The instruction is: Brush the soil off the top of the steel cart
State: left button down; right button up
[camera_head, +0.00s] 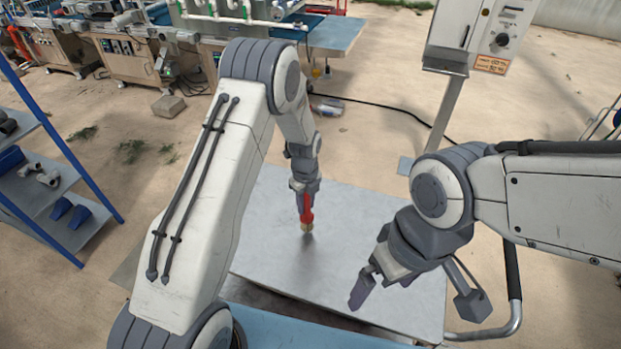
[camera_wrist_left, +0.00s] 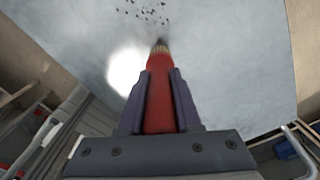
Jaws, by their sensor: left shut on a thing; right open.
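The steel cart's flat grey top (camera_head: 345,215) lies in the middle of the head view. My left gripper (camera_head: 304,190) is shut on a brush (camera_head: 307,212) with a red handle and pale bristles pointing down at the top. In the left wrist view the brush (camera_wrist_left: 160,90) sits between both fingers. Dark soil crumbs (camera_wrist_left: 145,12) lie scattered on the top beyond the bristles. I cannot tell whether the bristles touch the surface. The soil is not discernible in the head view. My right gripper (camera_head: 374,279) is open and empty above the cart's near right part.
A control box on a post (camera_head: 478,35) stands behind the cart at right. The cart's curved handle (camera_head: 508,310) is at the near right. Blue-posted shelves (camera_head: 70,215) with pipe fittings stand at left. Machines on benches (camera_head: 130,60) line the back. The far right of the top is clear.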

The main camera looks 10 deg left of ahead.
pick_arm(q)
jog(key=shift+d+r+p, duration=0.1)
jog(key=shift+r+p, duration=0.4)
jog(key=shift+r, duration=0.4)
jog(key=shift+r+p, duration=1.1)
jog(key=shift+r, duration=0.65)
